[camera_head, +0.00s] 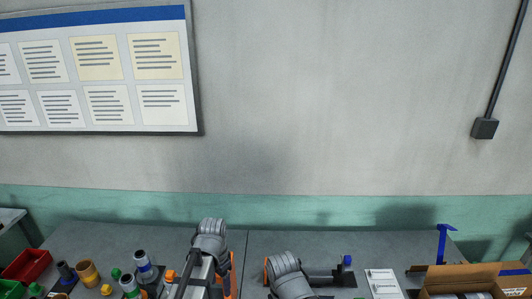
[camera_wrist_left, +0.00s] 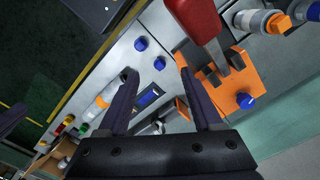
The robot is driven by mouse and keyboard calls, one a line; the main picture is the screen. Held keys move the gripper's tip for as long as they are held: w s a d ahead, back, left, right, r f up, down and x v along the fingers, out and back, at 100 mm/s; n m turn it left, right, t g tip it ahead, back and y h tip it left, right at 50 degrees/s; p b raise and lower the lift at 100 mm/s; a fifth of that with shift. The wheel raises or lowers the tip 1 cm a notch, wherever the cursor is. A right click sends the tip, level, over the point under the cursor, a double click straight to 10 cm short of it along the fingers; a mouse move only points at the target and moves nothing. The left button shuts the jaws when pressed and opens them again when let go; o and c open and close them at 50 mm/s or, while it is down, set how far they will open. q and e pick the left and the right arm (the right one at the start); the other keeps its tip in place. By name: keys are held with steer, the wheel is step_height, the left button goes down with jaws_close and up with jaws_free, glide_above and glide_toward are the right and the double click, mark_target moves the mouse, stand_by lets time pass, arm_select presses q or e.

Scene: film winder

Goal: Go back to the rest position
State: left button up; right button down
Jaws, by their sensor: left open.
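My left gripper (camera_wrist_left: 158,72) is open in the left wrist view, its two dark fingers spread with nothing held between them. An orange block (camera_wrist_left: 242,72) with a blue knob stands to the right of the fingers, below a red handle (camera_wrist_left: 194,17). In the head view, grey ribbed parts (camera_head: 210,240) rise at the bottom middle; I cannot make out fingertips there. My right gripper cannot be made out.
The grey worktop (camera_head: 110,236) runs along the bottom of the head view. A red bin (camera_head: 27,265) and several small cylinders stand at the left. A cardboard box (camera_head: 470,277), a white card (camera_head: 382,283) and a blue stand (camera_head: 442,242) are at the right.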

arm_select(q)
steer(key=s+d+f+n+b, duration=0.1)
steer(key=s+d+f+b, duration=0.1)
steer(key=s+f+b, duration=0.2)
steer(key=s+d+f+n+b, duration=0.1)
steer(key=s+d+f+b, duration=0.2)
steer(key=f+b, duration=0.4)
steer(key=s+d+f+n+y+b, duration=0.1)
steer(key=s+d+f+n+b, duration=0.1)
steer(key=s+f+b, duration=0.3)
steer(key=shift+d+f+b, duration=0.55)
steer(key=shift+f+b, duration=0.15)
steer(key=shift+f, duration=0.5)
